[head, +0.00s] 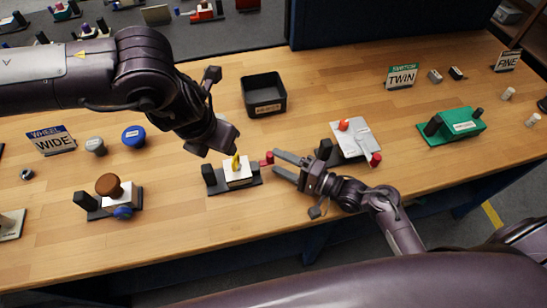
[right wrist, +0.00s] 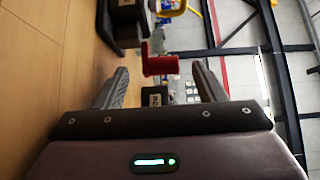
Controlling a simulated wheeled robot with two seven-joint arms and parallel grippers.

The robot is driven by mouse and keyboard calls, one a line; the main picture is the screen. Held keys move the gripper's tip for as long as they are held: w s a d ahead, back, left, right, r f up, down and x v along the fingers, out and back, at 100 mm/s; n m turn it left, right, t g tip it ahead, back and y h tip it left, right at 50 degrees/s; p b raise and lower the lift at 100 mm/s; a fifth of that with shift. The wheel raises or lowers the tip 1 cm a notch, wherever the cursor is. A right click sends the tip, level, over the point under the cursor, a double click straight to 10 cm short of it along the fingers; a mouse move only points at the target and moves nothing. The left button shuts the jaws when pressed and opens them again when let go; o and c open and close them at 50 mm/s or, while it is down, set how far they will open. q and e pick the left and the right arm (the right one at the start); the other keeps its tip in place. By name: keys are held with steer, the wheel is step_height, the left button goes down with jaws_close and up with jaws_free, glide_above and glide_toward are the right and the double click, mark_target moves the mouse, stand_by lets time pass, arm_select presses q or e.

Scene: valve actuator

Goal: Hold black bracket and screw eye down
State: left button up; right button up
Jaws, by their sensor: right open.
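The black bracket (head: 212,188) stands on the table near the middle of the head view, with a white block (head: 240,172) in it. The yellow screw eye (head: 236,163) stands on top of the block. A red handle (head: 267,159) sticks out at the bracket's right side. My right gripper (head: 275,163) is open to the right of the handle. In the right wrist view the red handle (right wrist: 160,65) lies ahead between its fingers, not gripped. My left gripper (head: 213,146) is above and left of the screw eye; its finger opening is unclear.
A black bin (head: 264,112) stands behind. To the left is a fixture with a brown knob (head: 108,185). To the right are a grey plate fixture (head: 357,141) and a green block (head: 463,124). The table in front of the bracket is clear.

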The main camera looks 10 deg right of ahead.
steer(key=shift+x, duration=1.4)
arm_select(q)
steer(key=shift+c, duration=0.2)
arm_select(e)
jaws_close()
arm_select(q)
steer(key=shift+w+r, duration=0.1)
steer(key=shift+w, duration=0.3)
steer(key=shift+c, duration=0.3)
steer(key=n+g, duration=0.2)
steer(key=g, duration=0.2)
glide_above(231, 171)
steer(key=d, duration=0.1)
steer(key=f, duration=0.8)
steer(key=shift+w+f, duration=0.35)
jaws_close()
